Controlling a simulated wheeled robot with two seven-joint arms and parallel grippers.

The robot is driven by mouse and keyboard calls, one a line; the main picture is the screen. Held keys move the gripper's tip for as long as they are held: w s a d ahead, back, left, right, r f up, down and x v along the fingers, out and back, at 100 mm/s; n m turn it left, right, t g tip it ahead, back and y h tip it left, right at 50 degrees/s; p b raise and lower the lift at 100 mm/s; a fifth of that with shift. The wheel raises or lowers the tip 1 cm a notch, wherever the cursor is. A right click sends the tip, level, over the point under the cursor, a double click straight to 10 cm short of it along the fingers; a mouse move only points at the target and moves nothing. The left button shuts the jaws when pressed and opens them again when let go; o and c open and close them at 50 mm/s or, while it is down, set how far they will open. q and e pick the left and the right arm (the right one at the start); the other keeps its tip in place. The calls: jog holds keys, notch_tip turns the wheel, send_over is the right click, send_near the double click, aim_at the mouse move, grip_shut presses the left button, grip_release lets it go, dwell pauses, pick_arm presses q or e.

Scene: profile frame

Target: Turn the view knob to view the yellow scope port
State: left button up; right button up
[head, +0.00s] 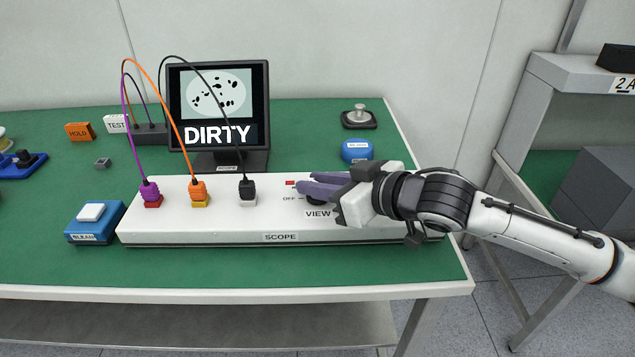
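The white scope box (160,230) lies along the front of the green table. Its view knob (318,200) is a dark round shape above the VIEW label, mostly hidden by my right gripper, so its pointer cannot be read. An OFF mark and a small red mark show to its left. My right gripper (308,184) reaches in from the right with its purple-grey fingers over the knob; whether they grip it is unclear. The yellow scope port (200,203) holds an orange plug (198,188). The monitor (218,105) shows dark spots and DIRTY. My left gripper is out of view.
A purple plug (149,190) sits in the red port and a black plug (247,188) in the white port, with cables arching back. A blue CLEAN button box (95,222) stands left of the scope. A blue round item (357,151) stands behind my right gripper.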

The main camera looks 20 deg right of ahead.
grip_shut()
